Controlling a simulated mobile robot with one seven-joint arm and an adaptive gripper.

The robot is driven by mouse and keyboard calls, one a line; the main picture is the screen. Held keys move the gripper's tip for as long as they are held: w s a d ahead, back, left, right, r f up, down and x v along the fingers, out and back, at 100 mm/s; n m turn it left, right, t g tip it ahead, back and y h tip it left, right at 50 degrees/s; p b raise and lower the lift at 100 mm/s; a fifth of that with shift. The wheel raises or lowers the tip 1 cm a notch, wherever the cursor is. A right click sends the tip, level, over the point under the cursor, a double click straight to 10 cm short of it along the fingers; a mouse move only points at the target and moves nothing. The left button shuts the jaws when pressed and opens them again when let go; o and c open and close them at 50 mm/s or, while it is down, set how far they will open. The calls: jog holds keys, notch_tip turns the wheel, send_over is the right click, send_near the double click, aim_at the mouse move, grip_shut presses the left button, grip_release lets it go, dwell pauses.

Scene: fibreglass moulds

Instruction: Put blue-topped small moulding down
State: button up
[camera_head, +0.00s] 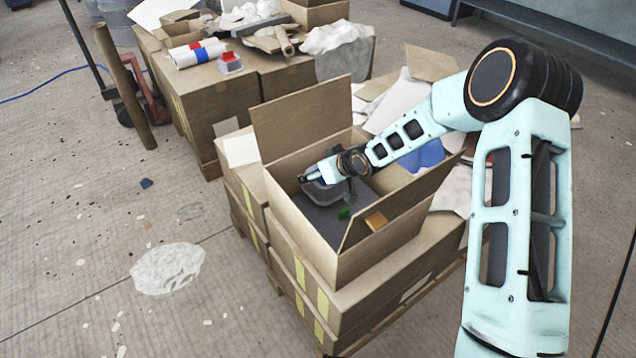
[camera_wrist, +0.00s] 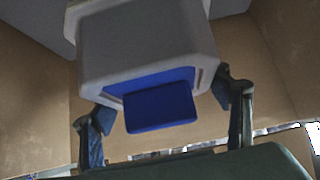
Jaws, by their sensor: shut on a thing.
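The blue-topped small moulding (camera_wrist: 150,50) fills the upper middle of the wrist view. It has a pale grey, tapered body and a blue block at its top. My gripper (camera_wrist: 165,108) is shut on it, with one finger at each side. In the head view my gripper (camera_head: 318,176) reaches down inside an open cardboard box (camera_head: 300,232). The moulding is too small and covered there to make out clearly. I cannot tell whether its underside touches anything.
A dark grey piece (camera_head: 322,194) lies in the box beside my gripper. Raised flaps surround the opening. A red-topped moulding (camera_head: 230,63) stands on boxes behind.

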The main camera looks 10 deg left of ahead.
jog(key=shift+f+b, duration=0.45)
jog(key=shift+f, duration=1.4)
jog(key=shift+f, duration=0.15)
jog(key=o, duration=1.4)
jog(key=shift+o, duration=0.2)
jog(key=shift+r, duration=0.2)
jog(key=p+v, duration=0.3)
jog(key=v, duration=0.3)
jog(key=shift+r+p, duration=0.1)
jog(key=shift+p, duration=0.3)
jog(key=shift+s+d+r, duration=0.35)
jog(key=shift+s+d, duration=0.05)
jog(key=shift+d, duration=0.05)
